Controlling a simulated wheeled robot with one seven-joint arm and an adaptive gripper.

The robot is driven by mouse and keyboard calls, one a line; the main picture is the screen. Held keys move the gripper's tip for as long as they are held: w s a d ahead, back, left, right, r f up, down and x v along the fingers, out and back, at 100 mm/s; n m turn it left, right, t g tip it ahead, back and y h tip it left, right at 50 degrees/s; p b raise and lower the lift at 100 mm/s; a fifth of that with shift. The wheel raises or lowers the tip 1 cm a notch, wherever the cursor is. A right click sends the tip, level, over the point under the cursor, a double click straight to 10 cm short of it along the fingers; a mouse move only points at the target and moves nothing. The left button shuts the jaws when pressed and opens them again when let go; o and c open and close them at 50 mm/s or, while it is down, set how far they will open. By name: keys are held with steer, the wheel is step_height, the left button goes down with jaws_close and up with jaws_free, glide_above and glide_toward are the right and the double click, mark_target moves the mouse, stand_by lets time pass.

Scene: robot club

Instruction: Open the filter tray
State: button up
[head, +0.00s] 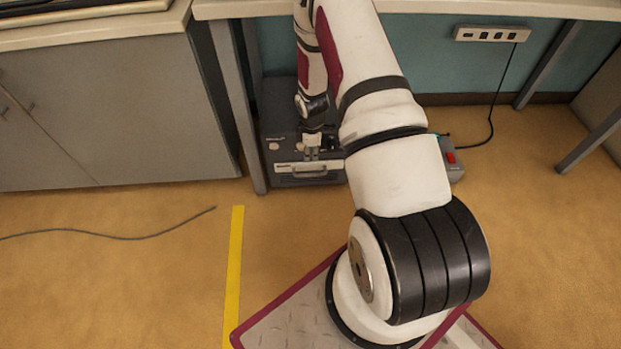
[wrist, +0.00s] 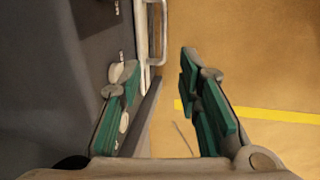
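The filter tray (head: 290,182) is in the lower front of a dark grey machine (head: 277,133) on the floor under the bench. Its pale front panel and bar handle (head: 308,174) face the room. In the wrist view, the handle (wrist: 161,40) stands out from the panel, beyond my fingertips and in line with the space between them. I cannot tell whether the tray stands slightly out. My gripper (head: 312,152) is at the machine's front, above the handle. In the wrist view, my gripper (wrist: 158,72) is open and empty, with green-padded fingers apart.
Bench legs (head: 237,105) stand close left of the machine. A grey box with a red switch (head: 451,160) is to its right. A grey cabinet (head: 110,115) fills the left. A loose cable (head: 120,236) and yellow tape (head: 235,262) lie on the floor, otherwise clear in front.

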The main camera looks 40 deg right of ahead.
mark_target(311, 175)
steer(key=f+b, duration=0.2)
steer(key=f, duration=0.3)
steer(key=w+d+f+b, duration=0.1)
steer(key=f+b, duration=0.1)
steer(key=f, duration=0.3)
steer(key=f+b, duration=0.2)
steer(key=f, duration=0.3)
steer(key=shift+w+d+f, duration=0.3)
steer(key=shift+w, duration=0.05)
steer(key=shift+c, duration=0.2)
jaws_close()
